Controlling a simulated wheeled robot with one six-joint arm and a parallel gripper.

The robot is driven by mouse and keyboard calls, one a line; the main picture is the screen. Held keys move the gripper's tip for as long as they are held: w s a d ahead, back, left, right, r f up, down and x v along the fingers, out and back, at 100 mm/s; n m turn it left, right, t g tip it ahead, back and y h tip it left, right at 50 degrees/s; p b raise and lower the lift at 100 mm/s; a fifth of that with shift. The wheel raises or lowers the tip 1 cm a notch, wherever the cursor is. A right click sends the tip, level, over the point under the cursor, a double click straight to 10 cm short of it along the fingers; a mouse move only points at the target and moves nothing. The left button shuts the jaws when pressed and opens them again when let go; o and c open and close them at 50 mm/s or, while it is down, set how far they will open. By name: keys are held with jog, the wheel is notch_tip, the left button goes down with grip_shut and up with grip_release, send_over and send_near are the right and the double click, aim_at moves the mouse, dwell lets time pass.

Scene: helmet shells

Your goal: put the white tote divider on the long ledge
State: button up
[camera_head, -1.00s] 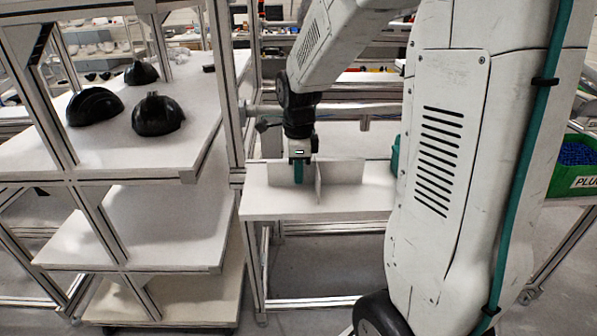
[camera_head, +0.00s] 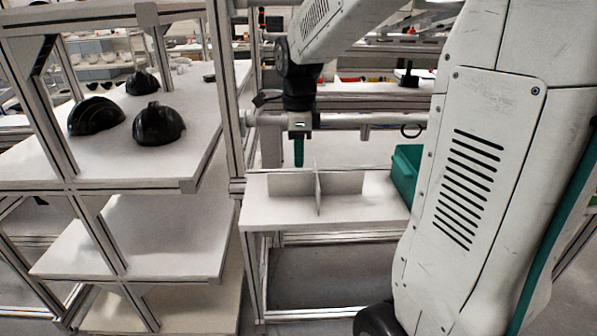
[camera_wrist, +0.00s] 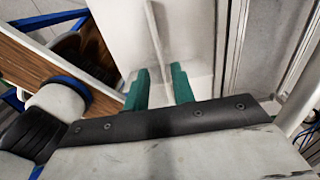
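The white tote divider (camera_head: 340,183), two thin crossed panels, stands upright on the white long ledge (camera_head: 300,223). In the wrist view a thin upright panel of the divider (camera_wrist: 154,30) shows ahead of the fingertips, over the pale ledge surface (camera_wrist: 190,25). My gripper (camera_head: 299,163) is above the divider, its green fingers pointing down and clear of the panels in the head view. The wrist view shows the two fingers of my gripper (camera_wrist: 160,78) apart with nothing held between them.
A green bin (camera_head: 404,172) stands at the ledge's right end, partly hidden by my arm. A shelf rack (camera_head: 120,185) at left carries several black helmet shells (camera_head: 159,124) on top. A metal rail (camera_head: 345,120) runs behind the ledge.

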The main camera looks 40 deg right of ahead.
notch_tip(320, 180, up, 3)
jog(key=shift+r, duration=0.15)
jog(key=s+a+n, duration=0.5)
jog(key=s+n, duration=0.6)
jog(key=n, duration=0.1)
jog(key=s+a+f+n+t, duration=0.1)
jog(key=s+a+n, duration=0.5)
jog(key=s+n, duration=0.5)
jog(key=shift+n, duration=0.9)
